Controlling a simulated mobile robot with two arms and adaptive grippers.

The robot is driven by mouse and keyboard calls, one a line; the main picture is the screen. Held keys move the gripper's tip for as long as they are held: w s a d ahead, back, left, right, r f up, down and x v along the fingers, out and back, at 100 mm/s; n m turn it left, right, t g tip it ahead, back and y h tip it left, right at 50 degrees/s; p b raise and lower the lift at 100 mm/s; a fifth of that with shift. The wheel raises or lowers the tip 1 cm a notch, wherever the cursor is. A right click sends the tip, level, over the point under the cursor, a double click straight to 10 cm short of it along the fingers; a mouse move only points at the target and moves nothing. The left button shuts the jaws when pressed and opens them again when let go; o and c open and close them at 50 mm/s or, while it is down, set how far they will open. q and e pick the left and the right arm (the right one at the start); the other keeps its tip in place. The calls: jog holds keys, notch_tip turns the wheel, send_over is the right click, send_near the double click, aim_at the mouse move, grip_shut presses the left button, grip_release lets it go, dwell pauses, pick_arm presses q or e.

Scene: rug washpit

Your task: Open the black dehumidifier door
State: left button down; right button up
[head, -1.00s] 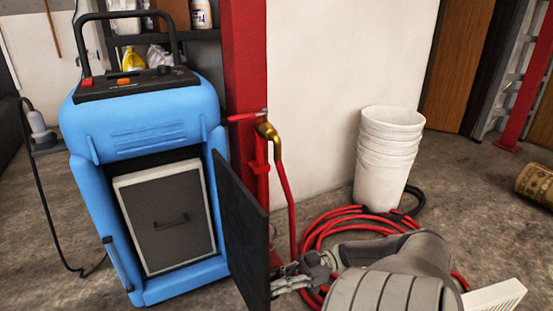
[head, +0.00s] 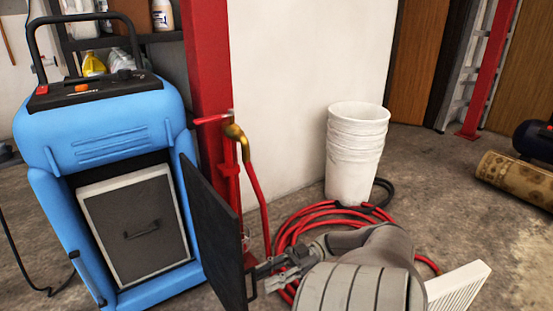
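The blue dehumidifier (head: 105,135) stands upright at the left of the head view. Its black door (head: 212,235) is swung wide open from the right side of the front. Behind the opening, a grey panel with a pale frame and a dark handle (head: 141,230) shows inside. My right gripper (head: 261,279) is beside the door's free edge, by a thin dark handle on its outer side. Its fingers look spread, with nothing held between them; whether they touch the handle is unclear. My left gripper is out of view.
A red post (head: 210,60) with a brass-ended pipe stands behind the door. A coiled red hose (head: 300,225) and stacked white buckets (head: 355,150) are behind my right arm. A rolled rug (head: 515,180) lies at far right. Concrete floor is clear between buckets and rug.

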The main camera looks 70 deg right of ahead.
jog(key=shift+v, duration=1.45)
